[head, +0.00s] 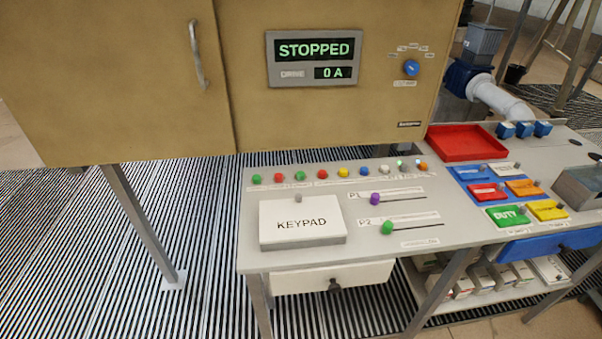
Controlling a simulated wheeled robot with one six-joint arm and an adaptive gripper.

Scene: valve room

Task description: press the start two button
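A row of small coloured buttons runs along the back edge of the grey console (400,260). From the left they are a green button (256,179), a red button (278,177), a second green button (300,175), another red button (321,173), then yellow, blue and others. The label strips below them are too small to read, so I cannot tell by text which is start two. The display (313,59) above reads "STOPPED" and "0 A". My gripper is not in view.
A white keypad cover (301,222) and sliders P1 (375,198) and P2 (387,227) sit in front of the buttons. The tan cabinet (330,125) overhangs behind the row. A red tray (467,143) and coloured flaps (508,216) lie to the right.

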